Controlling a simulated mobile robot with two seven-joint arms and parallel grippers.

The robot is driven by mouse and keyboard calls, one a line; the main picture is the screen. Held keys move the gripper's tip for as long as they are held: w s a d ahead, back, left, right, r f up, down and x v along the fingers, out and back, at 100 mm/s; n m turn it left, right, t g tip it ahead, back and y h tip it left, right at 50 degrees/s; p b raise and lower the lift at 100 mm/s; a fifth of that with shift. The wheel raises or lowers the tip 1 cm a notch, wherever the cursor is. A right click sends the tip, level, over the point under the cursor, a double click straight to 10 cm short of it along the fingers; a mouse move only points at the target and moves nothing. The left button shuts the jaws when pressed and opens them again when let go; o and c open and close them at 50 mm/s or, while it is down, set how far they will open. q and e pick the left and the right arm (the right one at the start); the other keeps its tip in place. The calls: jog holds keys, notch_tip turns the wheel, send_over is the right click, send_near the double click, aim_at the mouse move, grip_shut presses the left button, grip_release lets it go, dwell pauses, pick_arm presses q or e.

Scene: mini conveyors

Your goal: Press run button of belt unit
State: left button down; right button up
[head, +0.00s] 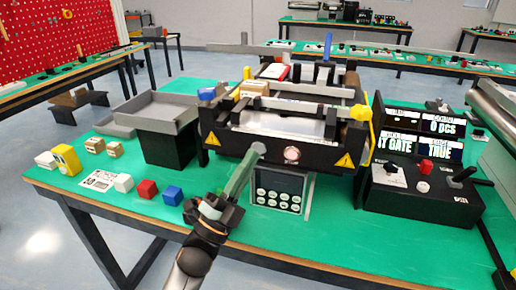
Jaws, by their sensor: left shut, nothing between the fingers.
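The belt unit (235,141) is a black-framed mini conveyor on the green table. A round button with a pale, reddish glow (291,154) is on its front face, between yellow warning triangles. I cannot read a label on it. My left gripper (257,150) is shut and empty, with its fingers pointing up and away, just left of the round button in the picture. A gap shows between the tips and the button; whether they touch the front face I cannot tell. My right gripper is out of view.
A keypad panel (279,190) sits below the button. A control box (420,196) with a joystick and displays stands to the right. Grey bins (160,112) stand left.

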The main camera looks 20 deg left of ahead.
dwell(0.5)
pick_arm(q)
jog(key=shift+w, duration=0.45)
